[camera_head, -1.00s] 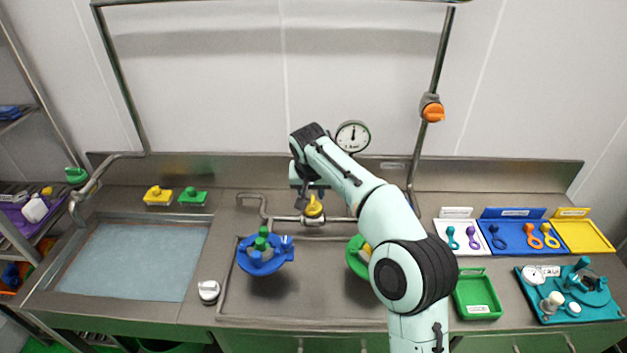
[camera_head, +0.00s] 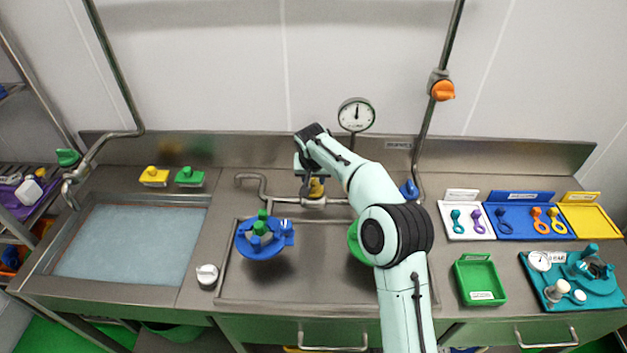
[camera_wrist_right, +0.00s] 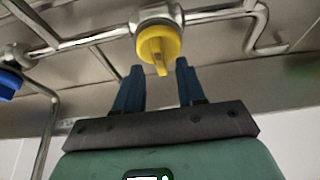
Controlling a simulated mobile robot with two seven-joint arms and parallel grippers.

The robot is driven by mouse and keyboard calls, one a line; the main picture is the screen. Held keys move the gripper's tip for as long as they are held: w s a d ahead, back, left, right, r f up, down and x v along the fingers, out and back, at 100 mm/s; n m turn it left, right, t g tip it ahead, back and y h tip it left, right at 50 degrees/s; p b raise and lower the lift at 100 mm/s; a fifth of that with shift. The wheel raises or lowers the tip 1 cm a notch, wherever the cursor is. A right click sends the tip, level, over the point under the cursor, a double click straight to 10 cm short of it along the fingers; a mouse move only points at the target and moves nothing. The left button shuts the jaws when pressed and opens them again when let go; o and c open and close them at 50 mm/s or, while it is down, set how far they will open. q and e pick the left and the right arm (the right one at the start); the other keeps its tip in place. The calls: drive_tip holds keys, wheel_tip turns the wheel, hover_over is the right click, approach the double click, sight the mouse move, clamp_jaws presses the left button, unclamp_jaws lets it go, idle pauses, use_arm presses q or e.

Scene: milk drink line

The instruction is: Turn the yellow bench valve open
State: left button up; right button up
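The yellow bench valve (camera_head: 316,187) sits on the metal pipe at the back of the bench, partly hidden by my right gripper in the head view. In the right wrist view the yellow valve knob (camera_wrist_right: 160,45) with its raised handle lies just beyond the fingertips, between them. My right gripper (camera_wrist_right: 157,72) is open, with its two dark blue fingers apart and nothing between them. In the head view my right gripper (camera_head: 312,178) is over the valve. My left gripper is not in view.
A blue valve (camera_head: 409,189) is on the pipe to the right; an orange valve (camera_head: 441,90) is higher up. A pressure gauge (camera_head: 356,114) stands behind. A blue round fixture (camera_head: 262,240) and a green tray (camera_head: 480,279) are on the bench. The sink (camera_head: 130,242) is at left.

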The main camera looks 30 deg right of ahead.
drive_tip(key=shift+x, duration=1.1)
clamp_jaws()
